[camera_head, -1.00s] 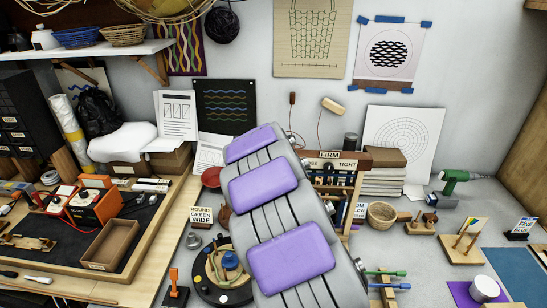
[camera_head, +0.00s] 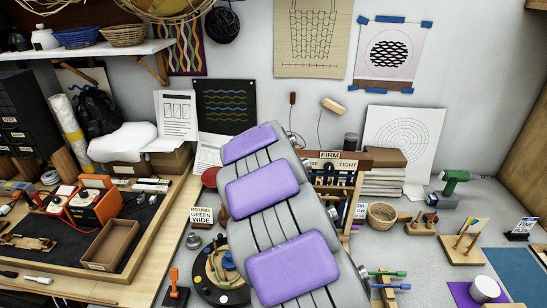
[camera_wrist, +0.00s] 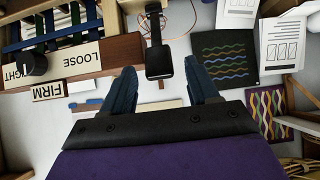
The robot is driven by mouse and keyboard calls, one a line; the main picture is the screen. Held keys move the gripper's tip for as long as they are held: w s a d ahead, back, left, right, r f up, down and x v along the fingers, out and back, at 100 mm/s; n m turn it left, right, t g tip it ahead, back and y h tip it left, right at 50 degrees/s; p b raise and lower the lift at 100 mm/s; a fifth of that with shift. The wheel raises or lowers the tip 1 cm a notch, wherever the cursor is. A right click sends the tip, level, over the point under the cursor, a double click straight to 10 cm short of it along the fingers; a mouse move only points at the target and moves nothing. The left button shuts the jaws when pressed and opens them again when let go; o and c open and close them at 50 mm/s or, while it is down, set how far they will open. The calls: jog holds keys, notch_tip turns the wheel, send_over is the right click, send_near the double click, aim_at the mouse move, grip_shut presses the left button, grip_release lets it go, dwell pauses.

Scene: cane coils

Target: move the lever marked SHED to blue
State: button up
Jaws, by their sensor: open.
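In the wrist view my gripper (camera_wrist: 163,88) is open, its two dark blue fingers apart with nothing between their tips. A black block-shaped handle (camera_wrist: 158,60) on a narrow stem shows just beyond the fingertips, near the gap between them; I cannot tell whether it touches. I can read no SHED label in either view, so I cannot tell whether this is that lever. In the head view my arm hides the gripper and the handle. A blue-tipped rod (camera_head: 396,286) and a green-tipped rod (camera_head: 388,273) stick out right of my arm.
A wooden frame (camera_head: 345,158) with FIRM, LOOSE and TIGHT labels stands behind my arm; its board (camera_wrist: 100,62) is left in the wrist view. A round dark base (camera_head: 212,284), a wooden bowl (camera_head: 382,215) and a tool tray (camera_head: 140,258) are nearby.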

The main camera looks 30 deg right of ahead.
jog(key=v, duration=1.5)
jog(key=shift+s+a+r, duration=0.2)
jog(key=shift+a, duration=0.05)
